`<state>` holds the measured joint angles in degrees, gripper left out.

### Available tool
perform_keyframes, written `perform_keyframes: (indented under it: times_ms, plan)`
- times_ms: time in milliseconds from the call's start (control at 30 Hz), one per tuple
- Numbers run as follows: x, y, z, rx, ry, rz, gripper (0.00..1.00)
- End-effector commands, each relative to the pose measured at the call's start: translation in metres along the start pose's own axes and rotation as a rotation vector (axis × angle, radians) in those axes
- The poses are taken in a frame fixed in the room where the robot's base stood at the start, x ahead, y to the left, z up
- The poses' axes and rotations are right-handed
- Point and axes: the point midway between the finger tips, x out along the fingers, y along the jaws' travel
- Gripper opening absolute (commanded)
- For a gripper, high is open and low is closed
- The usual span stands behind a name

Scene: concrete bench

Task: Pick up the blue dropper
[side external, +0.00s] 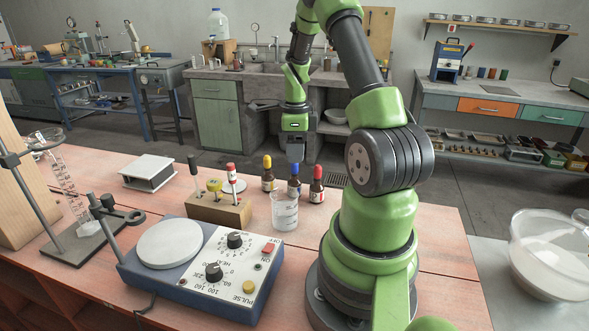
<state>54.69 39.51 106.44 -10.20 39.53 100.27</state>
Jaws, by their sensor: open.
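The blue dropper (294,184) is a small dark bottle with a blue top, standing upright on the bench between two similar bottles. Its lower part is partly hidden behind a clear beaker (285,212). My gripper (294,158) points down just above the blue top and looks lined up with it in this view. It is open and holds nothing. I cannot tell whether the fingers touch or straddle the top.
A yellow-topped bottle (268,175) stands close on the left and a red-topped bottle (317,186) close on the right. A wooden block (220,212) with upright tools and a hotplate (205,262) sit nearer the camera. A white bowl (552,255) is at far right.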

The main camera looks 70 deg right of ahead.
Motion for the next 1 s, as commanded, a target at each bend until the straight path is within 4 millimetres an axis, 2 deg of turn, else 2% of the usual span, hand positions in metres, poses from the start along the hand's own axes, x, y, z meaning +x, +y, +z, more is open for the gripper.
perform_keyframes:
  times_ms: [300, 400, 633, 800, 1000]
  plan:
    - [0.044, -0.004, 0.000, -0.001, 0.000, 0.003, 0.49]
    - [0.051, -0.004, 0.001, -0.002, -0.001, 0.000, 0.49]
    - [0.051, -0.004, 0.001, -0.002, -0.002, -0.002, 0.49]
    - [0.051, -0.004, 0.001, -0.002, -0.002, -0.002, 0.13]
    - [0.051, -0.004, 0.001, -0.002, -0.002, -0.002, 0.12]
